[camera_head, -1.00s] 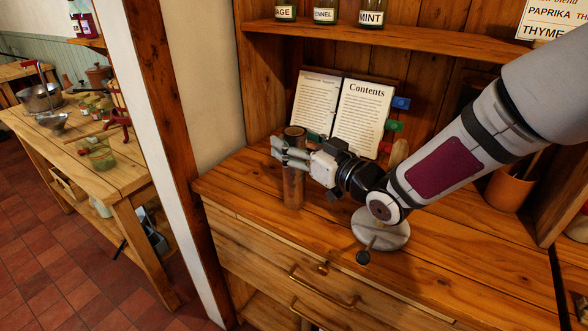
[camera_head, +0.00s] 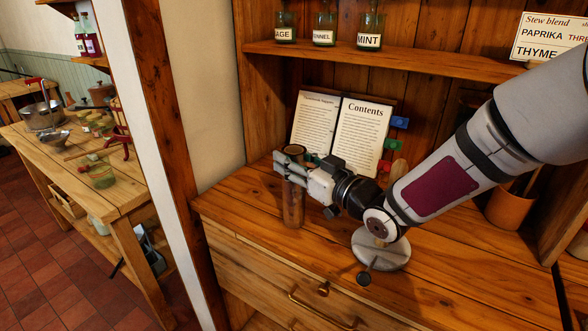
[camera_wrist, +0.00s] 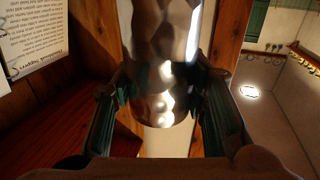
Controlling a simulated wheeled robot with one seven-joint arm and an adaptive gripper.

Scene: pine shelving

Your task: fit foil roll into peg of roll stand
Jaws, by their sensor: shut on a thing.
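The foil roll (camera_head: 293,205) is a shiny brown metallic cylinder, standing upright at the left of the wooden counter. My gripper (camera_head: 288,171) is shut around its upper part; I cannot tell whether its lower end touches the counter. In the wrist view, the roll (camera_wrist: 162,45) lies between my two fingers. The roll stand (camera_head: 381,254) has a pale round base on the counter, to the right of the roll. My arm hides its middle; a rounded wooden top, apparently its peg, (camera_head: 398,169) shows behind my arm.
An open book (camera_head: 340,130) with colored tabs leans at the back of the counter. A shelf (camera_head: 400,62) with spice jars runs above. An orange pot (camera_head: 508,207) stands at the right. The counter's front left is clear.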

